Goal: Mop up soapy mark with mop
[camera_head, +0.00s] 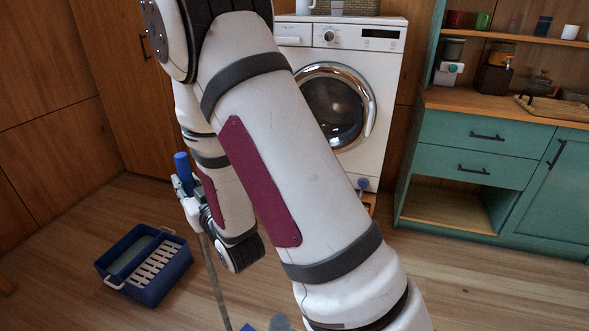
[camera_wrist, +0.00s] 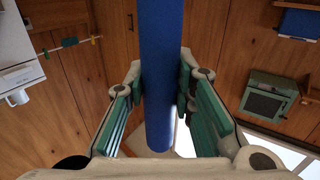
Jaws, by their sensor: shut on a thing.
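The mop's blue handle grip (camera_head: 182,163) rises above my gripper (camera_head: 187,190) in the head view, left of my arm. Its thin greyish shaft (camera_head: 214,275) runs down from the gripper to the bottom edge. My gripper is shut on the handle. In the wrist view the blue handle (camera_wrist: 160,60) stands between the two green-padded fingers (camera_wrist: 160,90). The mop head is not clearly seen; small blue and grey bits show at the bottom edge. I cannot make out the soapy mark.
A blue bucket (camera_head: 160,289) with a pale slatted wringer stands on the floor at the left. A washing machine (camera_head: 359,165) stands behind my arm. A teal cabinet (camera_head: 465,190) is at the right. Wooden floor in front of it is clear.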

